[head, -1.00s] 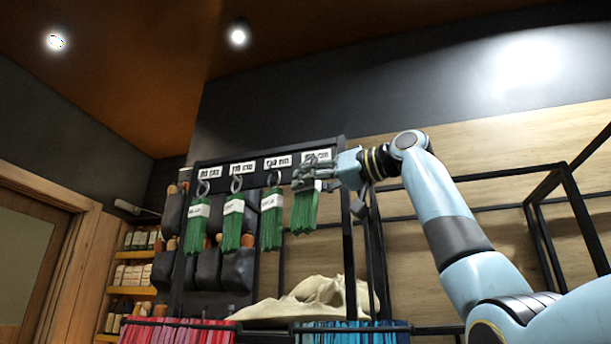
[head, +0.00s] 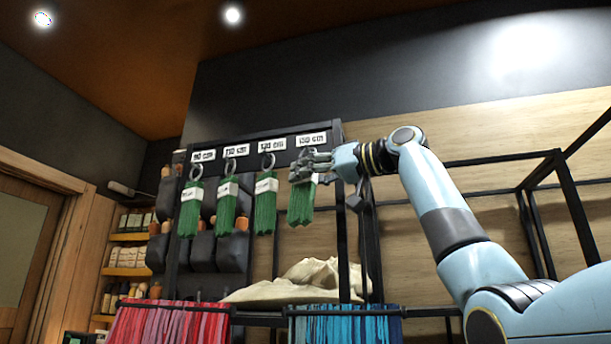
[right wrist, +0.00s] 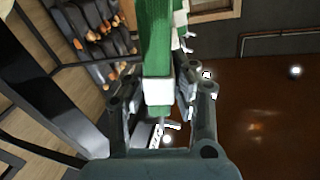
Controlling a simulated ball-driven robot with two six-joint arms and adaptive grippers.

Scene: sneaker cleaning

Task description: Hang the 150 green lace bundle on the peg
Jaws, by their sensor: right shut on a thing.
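The green lace bundle (head: 301,205) hangs from my right gripper (head: 306,168) below the label reading about 150 cm (head: 311,139), at the right end of the rack. The right gripper is shut on its upper part. In the right wrist view the green laces (right wrist: 154,40) and their white band (right wrist: 158,92) lie between the two fingers (right wrist: 163,105). Part of a ring shows just above the gripper in the head view; the peg itself is hidden, so I cannot tell whether the ring is around it. My left gripper is not in view.
Several similar green bundles (head: 265,205) hang by rings to the left, close beside the held one. A dark rack post (head: 344,240) stands just right of it. Red laces (head: 170,325) and blue laces (head: 345,325) hang below. A pale crumpled cloth (head: 300,282) lies behind them.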

